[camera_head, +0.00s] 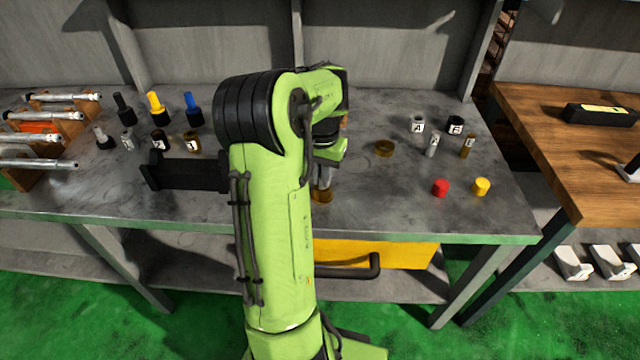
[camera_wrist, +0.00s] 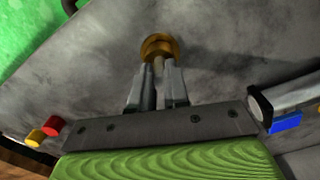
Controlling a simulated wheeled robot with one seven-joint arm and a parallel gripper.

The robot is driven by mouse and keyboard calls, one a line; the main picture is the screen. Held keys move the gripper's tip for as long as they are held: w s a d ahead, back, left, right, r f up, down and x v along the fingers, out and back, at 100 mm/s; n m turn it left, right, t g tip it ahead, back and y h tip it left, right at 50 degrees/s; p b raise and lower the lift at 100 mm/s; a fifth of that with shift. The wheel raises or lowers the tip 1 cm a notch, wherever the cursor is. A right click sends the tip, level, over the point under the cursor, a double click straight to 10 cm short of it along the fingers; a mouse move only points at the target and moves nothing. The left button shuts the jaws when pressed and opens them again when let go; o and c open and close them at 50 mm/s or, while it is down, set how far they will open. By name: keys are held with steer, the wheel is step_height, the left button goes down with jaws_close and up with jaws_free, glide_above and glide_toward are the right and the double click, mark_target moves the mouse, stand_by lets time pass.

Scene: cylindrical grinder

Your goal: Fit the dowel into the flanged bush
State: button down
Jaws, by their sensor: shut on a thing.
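My gripper (camera_head: 322,172) is low over the middle of the bench, pointing down, partly hidden behind my arm in the head view. In the wrist view my gripper (camera_wrist: 158,88) is shut on the dowel (camera_wrist: 158,66), a thin pale piece between the fingers. The brass-coloured flanged bush (camera_wrist: 161,43) stands right at the fingertips. It also shows in the head view (camera_head: 321,196), directly below my gripper. The dowel's end meets the bush's middle in the picture; how far it is inside, if at all, I cannot tell.
A brown ring (camera_head: 384,148) lies to the right. Lettered cylinders, a red cylinder (camera_head: 440,187) and a yellow one (camera_head: 481,186) stand farther right. Black, yellow and blue-topped pieces (camera_head: 157,108) and a rack of metal shafts (camera_head: 45,130) are left. The bench around the bush is clear.

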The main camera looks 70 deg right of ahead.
steer(key=shift+f, duration=0.25)
steer(key=shift+f, duration=0.15)
steer(key=c, duration=1.1)
jaws_free()
step_height(320, 180, up, 12)
steer(key=p, duration=0.5)
steer(key=shift+r+p, duration=0.2)
steer(key=shift+p, duration=0.1)
